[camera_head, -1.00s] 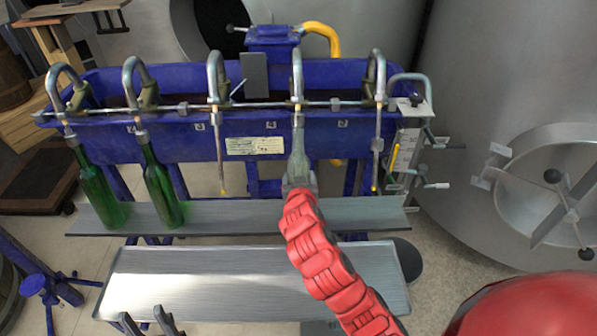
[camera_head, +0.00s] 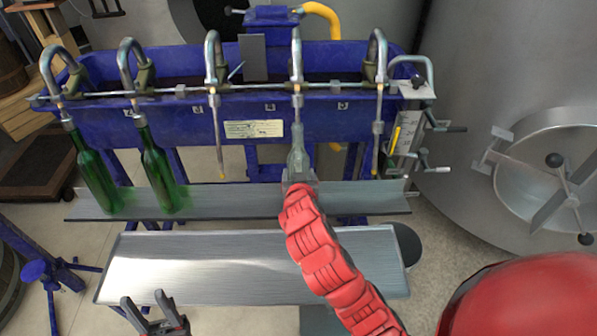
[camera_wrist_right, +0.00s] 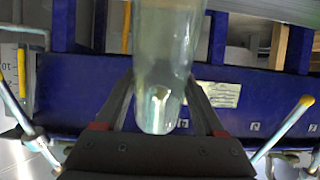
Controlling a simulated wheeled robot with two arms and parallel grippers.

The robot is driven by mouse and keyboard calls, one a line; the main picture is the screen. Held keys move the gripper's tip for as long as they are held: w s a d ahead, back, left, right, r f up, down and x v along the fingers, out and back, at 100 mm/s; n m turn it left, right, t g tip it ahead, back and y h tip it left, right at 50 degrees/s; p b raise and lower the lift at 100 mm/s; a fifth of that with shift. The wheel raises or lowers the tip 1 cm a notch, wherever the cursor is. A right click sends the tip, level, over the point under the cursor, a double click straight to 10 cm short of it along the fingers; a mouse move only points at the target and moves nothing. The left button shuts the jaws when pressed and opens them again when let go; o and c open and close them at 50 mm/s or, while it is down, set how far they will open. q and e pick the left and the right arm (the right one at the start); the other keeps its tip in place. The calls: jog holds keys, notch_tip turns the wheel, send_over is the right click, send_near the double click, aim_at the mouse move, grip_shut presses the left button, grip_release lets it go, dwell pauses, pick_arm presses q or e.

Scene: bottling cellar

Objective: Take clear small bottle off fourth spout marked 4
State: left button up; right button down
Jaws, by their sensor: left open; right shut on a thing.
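The clear small bottle (camera_head: 297,160) is upright below the fourth spout (camera_head: 297,75), its neck in line with the spout's tube. I cannot tell whether the tube tip is still inside the neck. My right gripper (camera_head: 299,182) is shut on the bottle's lower part, hiding its base in the head view. In the right wrist view the clear bottle (camera_wrist_right: 165,40) stands between the two fingers of my right gripper (camera_wrist_right: 160,105). My left gripper (camera_head: 145,298) is open and empty at the bottom left, in front of the lower metal shelf.
Two green bottles (camera_head: 97,178) (camera_head: 160,175) hang on the first two spouts at the left. The third and fifth spouts (camera_head: 377,130) are empty. A narrow shelf (camera_head: 240,203) runs under the spouts; the wider metal shelf (camera_head: 220,265) in front is bare. A steel tank (camera_head: 510,80) stands right.

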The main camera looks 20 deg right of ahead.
jog(key=shift+s+a+f+b, duration=0.5)
jog(key=shift+s+f+b, duration=1.15)
jog(key=shift+f+b, duration=1.7)
jog(key=shift+s+a+f+b, duration=0.45)
jog(key=shift+s+f+b, duration=1.65)
jog(key=shift+f, duration=1.9)
jog(key=f+p+v, duration=0.1)
jog(key=p+v, duration=0.5)
jog(key=p, duration=0.1)
jog(key=shift+s+a+r, duration=0.15)
jog(key=shift+s+a, duration=0.1)
jog(key=shift+s, duration=0.15)
jog(key=shift+w+a, duration=0.1)
